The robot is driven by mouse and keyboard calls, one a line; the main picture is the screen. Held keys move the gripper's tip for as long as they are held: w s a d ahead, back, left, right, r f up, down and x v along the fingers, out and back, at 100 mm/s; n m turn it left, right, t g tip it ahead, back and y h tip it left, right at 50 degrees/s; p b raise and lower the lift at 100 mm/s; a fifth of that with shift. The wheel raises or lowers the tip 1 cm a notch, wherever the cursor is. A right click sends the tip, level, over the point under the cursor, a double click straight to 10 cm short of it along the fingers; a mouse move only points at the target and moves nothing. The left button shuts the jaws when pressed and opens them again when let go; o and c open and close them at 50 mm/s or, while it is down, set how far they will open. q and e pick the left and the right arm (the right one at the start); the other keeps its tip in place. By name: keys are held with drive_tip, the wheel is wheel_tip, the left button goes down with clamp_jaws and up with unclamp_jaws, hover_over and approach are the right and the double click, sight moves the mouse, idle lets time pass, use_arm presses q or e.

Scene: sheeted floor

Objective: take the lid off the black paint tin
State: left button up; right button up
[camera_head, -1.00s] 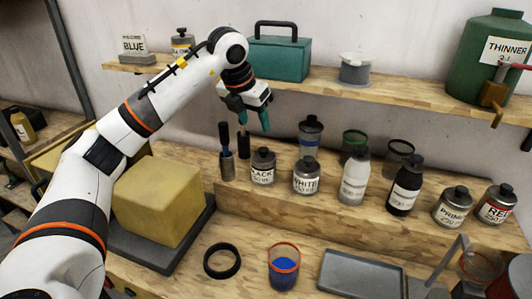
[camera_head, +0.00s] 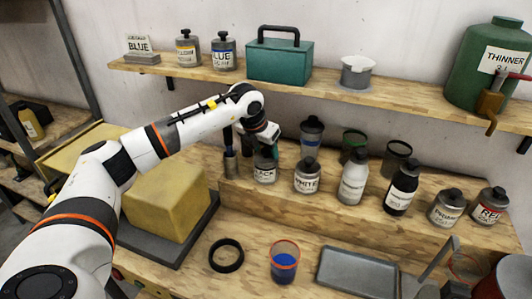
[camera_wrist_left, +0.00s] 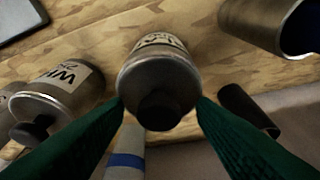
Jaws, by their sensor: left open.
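The black paint tin (camera_head: 264,171) stands on the raised wooden step, its label partly readable and its dark lid partly covered by my left gripper (camera_head: 264,146). In the left wrist view the tin (camera_wrist_left: 160,62) is in the middle, with its dark lid knob (camera_wrist_left: 160,109) toward me. My left gripper's green fingers (camera_wrist_left: 160,118) are open, one on each side of the lid. I cannot tell if they touch it. My right gripper is not in view.
The white tin (camera_head: 307,177) stands close to the right, with several bottles and tins beyond it. Dark cylinders (camera_head: 230,163) stand close to the left. A blue-banded container (camera_head: 311,134) is behind. A shelf (camera_head: 330,84) runs above.

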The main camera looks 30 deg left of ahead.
use_arm(q)
drive_tip(key=shift+r, duration=0.1)
drive_tip(key=c, duration=1.1)
drive_tip(key=shift+o, duration=0.2)
